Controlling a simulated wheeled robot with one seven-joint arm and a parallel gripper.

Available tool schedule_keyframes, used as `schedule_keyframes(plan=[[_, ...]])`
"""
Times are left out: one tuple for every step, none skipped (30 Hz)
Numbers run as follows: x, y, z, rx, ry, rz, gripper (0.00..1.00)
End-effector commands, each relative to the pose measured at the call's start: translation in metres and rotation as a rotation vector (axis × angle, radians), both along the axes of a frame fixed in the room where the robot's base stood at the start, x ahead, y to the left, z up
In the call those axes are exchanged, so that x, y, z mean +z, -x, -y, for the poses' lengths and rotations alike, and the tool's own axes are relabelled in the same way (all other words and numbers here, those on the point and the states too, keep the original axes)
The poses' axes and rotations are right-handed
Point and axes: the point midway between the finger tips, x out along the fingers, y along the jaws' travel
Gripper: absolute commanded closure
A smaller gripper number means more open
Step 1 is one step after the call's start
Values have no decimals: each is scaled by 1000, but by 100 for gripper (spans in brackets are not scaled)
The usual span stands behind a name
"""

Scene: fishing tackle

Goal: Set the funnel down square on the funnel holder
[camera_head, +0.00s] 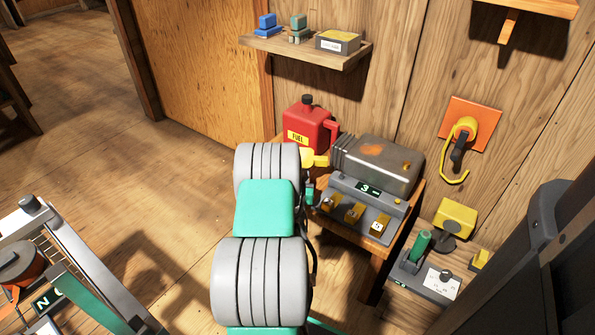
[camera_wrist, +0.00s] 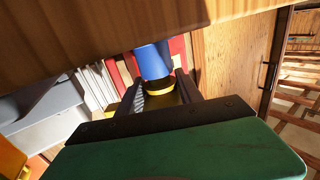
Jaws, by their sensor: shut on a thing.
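My gripper (camera_wrist: 160,95) is shut on a blue, tapering piece with a yellow band, which I take to be the funnel (camera_wrist: 153,62). It shows between the dark fingers in the wrist view, and its far end is cut off by a wooden surface across the top. In the head view my own arm covers most of the gripper and the held piece. A yellow part (camera_head: 312,158) shows just right of the arm, close to the fuel can; I cannot tell what it belongs to. I cannot pick out the funnel holder with certainty in either view.
A red fuel can (camera_head: 306,122) and a grey finned machine (camera_head: 378,165) stand close together on a small wooden table (camera_head: 378,268). A shelf (camera_head: 350,58) with small boxes hangs above. An orange wall plate (camera_head: 485,118) carries a yellow hook.

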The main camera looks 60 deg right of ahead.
Motion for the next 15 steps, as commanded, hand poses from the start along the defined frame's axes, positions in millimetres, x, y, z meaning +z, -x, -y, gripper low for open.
schedule_keyframes(plan=[[-2, 0, 0, 0, 1, 0, 100], [-3, 0, 0, 0, 1, 0, 100], [-4, 0, 0, 0, 1, 0, 100], [-5, 0, 0, 0, 1, 0, 100], [-5, 0, 0, 0, 1, 0, 100], [-6, 0, 0, 0, 1, 0, 100], [-7, 0, 0, 0, 1, 0, 100], [-8, 0, 0, 0, 1, 0, 100], [-9, 0, 0, 0, 1, 0, 100], [-10, 0, 0, 0, 1, 0, 100], [-10, 0, 0, 0, 1, 0, 100], [-11, 0, 0, 0, 1, 0, 100], [-12, 0, 0, 0, 1, 0, 100], [-13, 0, 0, 0, 1, 0, 100], [-14, 0, 0, 0, 1, 0, 100]])
